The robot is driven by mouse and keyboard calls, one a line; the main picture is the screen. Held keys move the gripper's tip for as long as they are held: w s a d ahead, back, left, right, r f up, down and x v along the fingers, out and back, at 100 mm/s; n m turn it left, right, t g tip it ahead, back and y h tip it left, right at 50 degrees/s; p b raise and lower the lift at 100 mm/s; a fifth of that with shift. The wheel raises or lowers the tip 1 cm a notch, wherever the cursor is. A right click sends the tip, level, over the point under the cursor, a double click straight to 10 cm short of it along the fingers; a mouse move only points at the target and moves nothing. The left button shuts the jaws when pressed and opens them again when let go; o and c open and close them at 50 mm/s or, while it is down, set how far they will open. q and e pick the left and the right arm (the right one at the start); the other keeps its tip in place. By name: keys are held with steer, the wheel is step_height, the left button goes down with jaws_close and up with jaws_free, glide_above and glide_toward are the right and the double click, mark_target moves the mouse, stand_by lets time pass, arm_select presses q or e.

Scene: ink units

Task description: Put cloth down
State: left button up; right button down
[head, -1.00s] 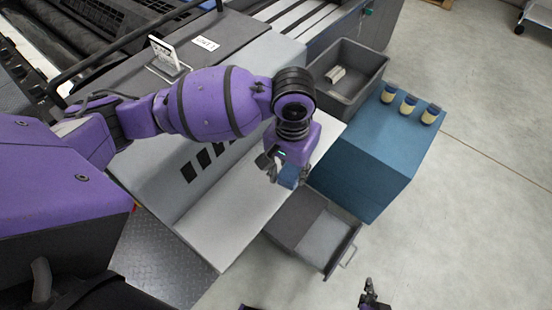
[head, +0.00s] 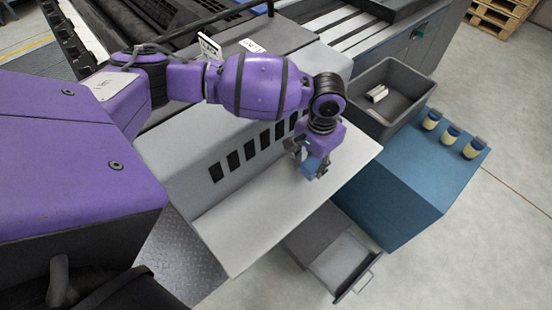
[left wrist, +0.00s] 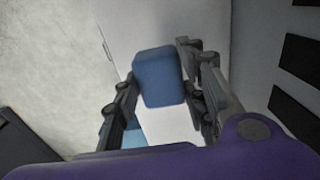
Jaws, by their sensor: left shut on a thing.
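The cloth (left wrist: 159,77) is a blue, block-like piece between the fingers of my left gripper (left wrist: 160,95) in the left wrist view. In the head view the cloth (head: 312,165) shows small and blue below the wrist. My left gripper (head: 310,172) is shut on it, over the pale grey shelf (head: 262,222) of the machine. I cannot tell whether the cloth touches the shelf. My right gripper is not in view.
A blue cabinet (head: 400,200) stands right of the shelf, with several small jars (head: 451,136) on top. A grey bin (head: 408,88) holds a pale object (head: 377,93). An open drawer (head: 341,262) sticks out below. The shelf's front part is clear.

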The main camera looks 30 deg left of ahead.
mark_target(309, 167)
arm_select(q)
steer(key=shift+w+a+f, duration=0.3)
steer(key=shift+f, duration=0.05)
steer(key=f, duration=0.3)
steer(key=shift+w+a+f, duration=0.1)
steer(key=shift+w+a, duration=0.1)
steer(key=shift+f, duration=0.3)
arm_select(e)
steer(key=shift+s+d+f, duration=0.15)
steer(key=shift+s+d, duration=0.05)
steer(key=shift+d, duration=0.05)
arm_select(q)
steer(key=shift+f, duration=0.1)
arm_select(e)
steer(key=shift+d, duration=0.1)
arm_select(q)
steer(key=o, duration=1)
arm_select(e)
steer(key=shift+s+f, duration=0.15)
arm_select(q)
steer(key=shift+w, duration=0.1)
